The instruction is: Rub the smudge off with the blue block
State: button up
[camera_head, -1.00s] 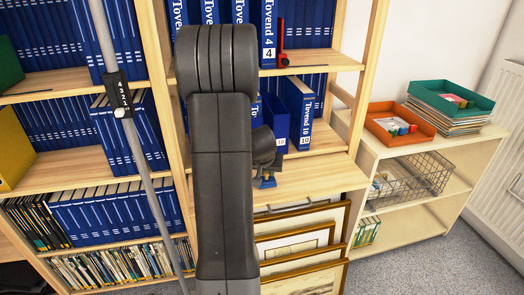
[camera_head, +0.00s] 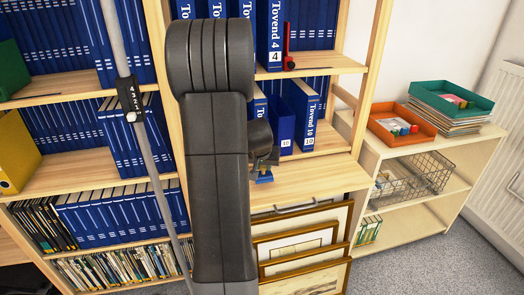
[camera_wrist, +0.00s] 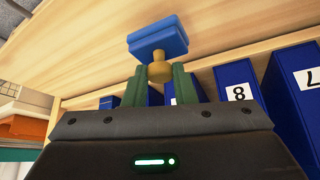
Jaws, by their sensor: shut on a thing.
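My gripper (camera_wrist: 159,85) is shut on the blue block (camera_wrist: 157,37) by its yellow-brown knob (camera_wrist: 160,70); its green fingers stand on either side of the knob. In the head view the blue block (camera_head: 264,178) shows small, just below the gripper (camera_head: 266,163), over the wooden shelf board (camera_head: 320,175) in front of the blue binders. My arm hides part of the shelf. I cannot tell whether the block touches the wood. I cannot make out a smudge in either view.
Blue binders (camera_head: 306,112) stand behind the gripper, and framed prints (camera_head: 302,240) lean below the board. A low shelf unit at right holds an orange tray (camera_head: 392,133), a green tray (camera_head: 450,96) and a wire basket (camera_head: 432,170). A grey pole (camera_head: 150,160) stands at left.

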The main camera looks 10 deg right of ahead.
jog(key=shift+r+p, duration=1.3)
jog(key=shift+r, duration=1.05)
